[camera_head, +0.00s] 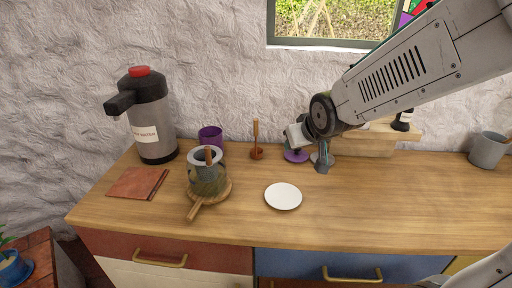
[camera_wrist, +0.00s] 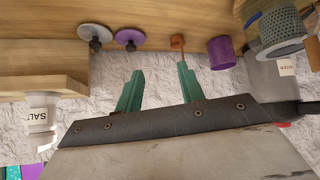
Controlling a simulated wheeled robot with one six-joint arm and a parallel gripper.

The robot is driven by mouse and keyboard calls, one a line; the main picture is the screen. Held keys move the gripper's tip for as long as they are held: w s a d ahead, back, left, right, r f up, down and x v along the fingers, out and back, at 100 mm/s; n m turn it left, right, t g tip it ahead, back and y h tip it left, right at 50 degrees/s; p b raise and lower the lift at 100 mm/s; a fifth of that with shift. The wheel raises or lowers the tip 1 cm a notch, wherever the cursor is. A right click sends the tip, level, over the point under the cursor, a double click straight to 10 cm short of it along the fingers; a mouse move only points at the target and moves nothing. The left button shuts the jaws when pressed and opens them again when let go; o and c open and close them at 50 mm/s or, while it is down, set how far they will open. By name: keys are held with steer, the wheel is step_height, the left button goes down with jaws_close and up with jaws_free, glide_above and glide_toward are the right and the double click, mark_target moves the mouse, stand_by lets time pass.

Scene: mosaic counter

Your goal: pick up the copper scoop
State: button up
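The copper scoop (camera_head: 256,153) stands on the counter near the wall, its handle pointing up. In the wrist view the scoop (camera_wrist: 177,41) shows just past the tip of the right finger, and that finger seems to cover part of its handle. My gripper (camera_head: 322,162) is over the back of the counter, to the right of the scoop and apart from it. In the wrist view my gripper (camera_wrist: 160,69) is open, with two green fingers spread and nothing between them.
A purple cup (camera_head: 210,137) and a mortar (camera_head: 207,184) on a wooden board are left of the scoop. A purple knobbed disc (camera_head: 296,156) and a grey one (camera_wrist: 92,30) are to its right. A white plate (camera_head: 283,196) lies in front. A hot-water flask (camera_head: 152,120) stands left.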

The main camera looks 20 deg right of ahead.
mark_target(257, 130)
steer(key=w+a+f+t+y, duration=0.1)
steer(key=w+f+t, duration=0.1)
steer(key=w, duration=0.5)
steer(key=w+a+f+n+t+y, duration=0.1)
steer(key=w+a+f+t, duration=0.1)
steer(key=w+t, duration=0.2)
steer(key=w+a+f+t+y, duration=0.2)
steer(key=w+f+t, duration=0.1)
steer(key=w, duration=0.7)
steer(key=shift+w+n, duration=0.4)
jaws_close()
